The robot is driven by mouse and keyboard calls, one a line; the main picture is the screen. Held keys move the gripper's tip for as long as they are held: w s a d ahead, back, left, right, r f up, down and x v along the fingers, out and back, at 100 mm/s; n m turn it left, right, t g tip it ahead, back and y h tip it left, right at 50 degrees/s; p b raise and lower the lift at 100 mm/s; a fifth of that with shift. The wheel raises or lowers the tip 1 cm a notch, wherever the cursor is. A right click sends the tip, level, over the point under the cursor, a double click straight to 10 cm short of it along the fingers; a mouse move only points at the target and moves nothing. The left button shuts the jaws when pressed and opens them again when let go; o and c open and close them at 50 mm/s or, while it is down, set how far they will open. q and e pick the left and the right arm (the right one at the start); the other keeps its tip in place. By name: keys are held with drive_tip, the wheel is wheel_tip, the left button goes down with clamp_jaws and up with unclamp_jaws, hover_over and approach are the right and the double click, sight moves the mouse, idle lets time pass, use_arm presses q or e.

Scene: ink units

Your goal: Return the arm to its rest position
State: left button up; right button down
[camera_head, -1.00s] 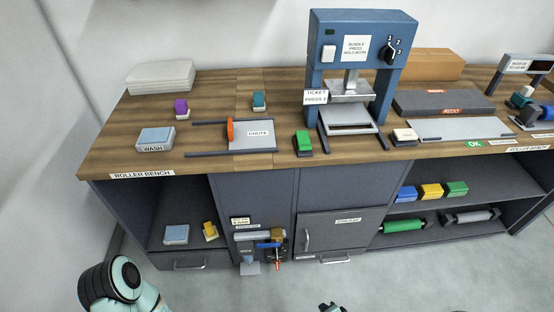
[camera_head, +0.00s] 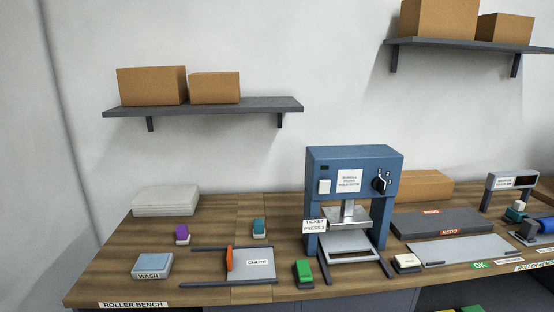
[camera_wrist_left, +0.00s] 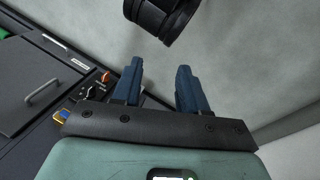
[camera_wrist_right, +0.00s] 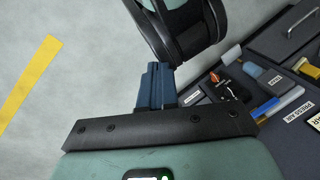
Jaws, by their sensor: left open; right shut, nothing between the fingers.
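My left gripper (camera_wrist_left: 160,85) shows in the left wrist view with its two blue fingers apart and nothing between them. My right gripper (camera_wrist_right: 155,85) shows in the right wrist view with its blue fingers together and nothing held. Neither gripper appears in the head view now. A dark round arm part of mine is close beyond the fingers in each wrist view. The bench front lies to the left in the left wrist view and to the right in the right wrist view.
The wooden bench (camera_head: 100,272) carries a blue press (camera_head: 352,160), a wash pad (camera_head: 152,265), a chute (camera_head: 255,263) and a green block (camera_head: 304,273). Wall shelves (camera_head: 205,106) hold cardboard boxes. Grey floor with a yellow stripe (camera_wrist_right: 28,85) is clear in the right wrist view.

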use_arm(q)
drive_tip(key=s+d+r+g+p, duration=0.1)
drive_tip(key=s+r+p, duration=0.1)
drive_tip(key=r+p, duration=0.3)
drive_tip(key=s+d+r+g+p, duration=0.1)
drive_tip(key=s+d+r+p, duration=0.1)
drive_tip(key=r+p, duration=0.4)
drive_tip(key=shift+s+r+m+g+h, duration=0.3)
drive_tip(key=shift+s+r+h, duration=0.15)
drive_tip(key=shift+r, duration=0.5)
use_arm(e)
drive_tip(key=s+a+r+g, duration=0.1)
drive_tip(key=s+r, duration=0.1)
drive_tip(key=r, duration=0.4)
drive_tip(key=s+a+r+g, duration=0.1)
drive_tip(key=s+a+r, duration=0.1)
drive_tip(key=r, duration=0.5)
drive_tip(key=shift+s+n+g+y, duration=0.3)
drive_tip(key=shift+s+y, duration=0.1)
drive_tip(key=shift+s, duration=0.05)
